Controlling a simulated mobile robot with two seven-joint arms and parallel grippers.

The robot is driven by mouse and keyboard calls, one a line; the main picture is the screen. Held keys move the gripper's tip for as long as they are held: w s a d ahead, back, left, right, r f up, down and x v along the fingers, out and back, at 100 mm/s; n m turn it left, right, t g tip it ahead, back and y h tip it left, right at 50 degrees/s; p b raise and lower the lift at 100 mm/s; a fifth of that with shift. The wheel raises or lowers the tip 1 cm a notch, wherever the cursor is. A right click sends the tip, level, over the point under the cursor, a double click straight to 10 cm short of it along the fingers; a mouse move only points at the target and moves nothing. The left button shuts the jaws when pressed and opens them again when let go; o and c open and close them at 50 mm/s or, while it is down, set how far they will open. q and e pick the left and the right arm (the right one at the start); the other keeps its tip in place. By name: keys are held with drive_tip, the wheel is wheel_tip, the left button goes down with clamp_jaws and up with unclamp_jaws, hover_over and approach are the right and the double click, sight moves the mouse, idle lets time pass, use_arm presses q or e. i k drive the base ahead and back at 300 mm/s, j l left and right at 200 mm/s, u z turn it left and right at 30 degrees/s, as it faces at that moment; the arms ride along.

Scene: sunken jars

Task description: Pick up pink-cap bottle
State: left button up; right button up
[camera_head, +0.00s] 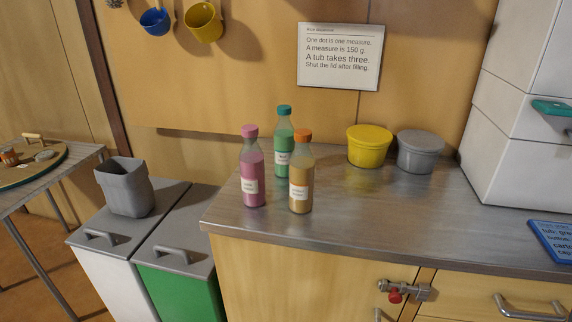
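The pink-cap bottle (252,170) stands upright on the grey metal counter (380,228), near its left end. It is clear with pink contents and a white label. A teal-cap bottle (284,143) with green contents stands behind it to the right. An orange-cap bottle (301,174) with tan contents stands to its right, slightly nearer the front. The pink-cap bottle appears apart from both. Neither of my grippers shows in the head view.
A yellow tub (370,147) and a grey tub (418,152) stand right of the bottles. A white cabinet (520,150) bounds the counter's right side. A grey bin (126,188) sits on lidded bins at left. The counter's front middle is clear.

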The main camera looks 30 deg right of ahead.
sight(251, 156)
drive_tip(key=i+j+z, duration=0.15)
drive_tip(key=z, duration=0.25)
drive_tip(key=i+j+z, duration=0.15)
drive_tip(key=z, duration=0.25)
drive_tip(key=i+j+z, duration=0.1)
drive_tip(key=z, duration=0.3)
drive_tip(key=k+j, duration=0.05)
drive_tip(key=j, duration=0.05)
